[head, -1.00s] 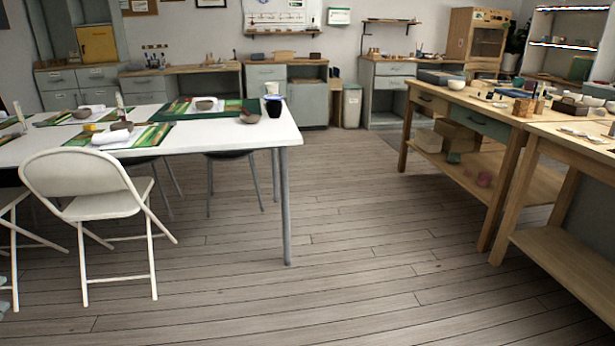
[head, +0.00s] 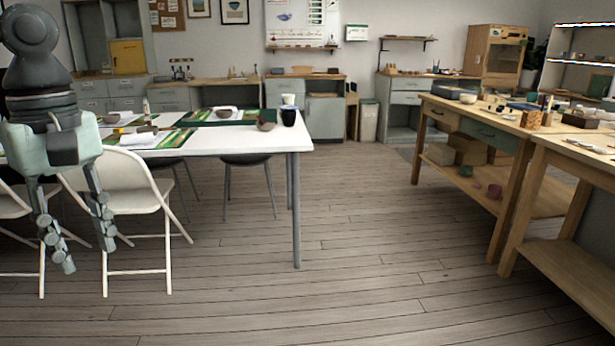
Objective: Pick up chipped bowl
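Several small brown bowls are on the white table. One bowl (head: 267,121) is near the table's right end, beside a dark cup (head: 288,116). Another bowl (head: 226,112) sits on a green mat behind it, and a third bowl (head: 112,118) is further left. I cannot tell from here which one is chipped. A pale bowl (head: 468,98) also stands on the right workbench. My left gripper (head: 82,250) hangs at the left, fingers pointing down and spread apart, empty. It is in front of a folding chair, away from the bowls. My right gripper is not in view.
The white table (head: 220,142) has a white folding chair (head: 140,190) at its near side. Wooden workbenches (head: 490,115) with tools and boxes stand at the right. The wooden floor (head: 350,250) between them is clear. Cabinets line the back wall.

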